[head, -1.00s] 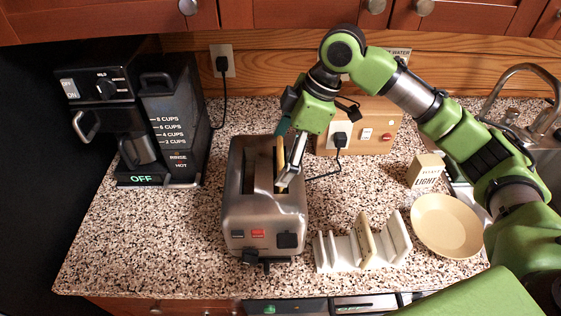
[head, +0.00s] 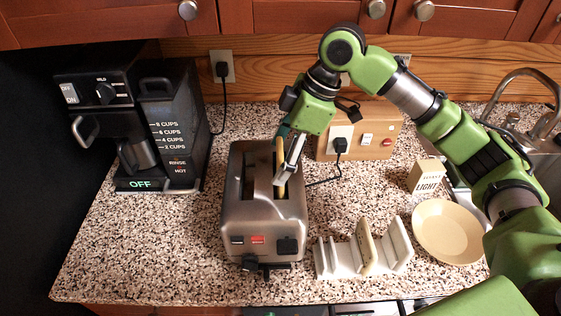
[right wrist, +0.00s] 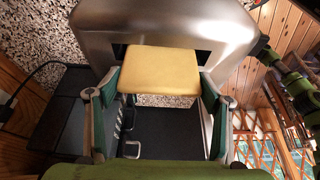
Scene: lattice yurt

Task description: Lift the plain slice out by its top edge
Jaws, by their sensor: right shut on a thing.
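The plain slice (head: 281,184) is a pale yellow slab in the right slot of the steel toaster (head: 236,210), with its upper part showing above the slot. In the right wrist view the slice (right wrist: 160,70) spans the space between my fingers, with the dark slot behind it. My right gripper (head: 287,172) is shut on the slice near its top edge; it also shows in the right wrist view (right wrist: 158,86). The slice's lower part is hidden. The toaster's left slot looks dark, with no slice seen. My left gripper is not in view.
A white rack (head: 340,262) holding a tan slice (head: 366,247) stands right of the toaster. A cream plate (head: 447,232) and a small carton (head: 426,176) lie farther right. A coffee maker (head: 125,130) stands left. A wooden outlet box (head: 365,140) is behind. Counter left of the toaster is clear.

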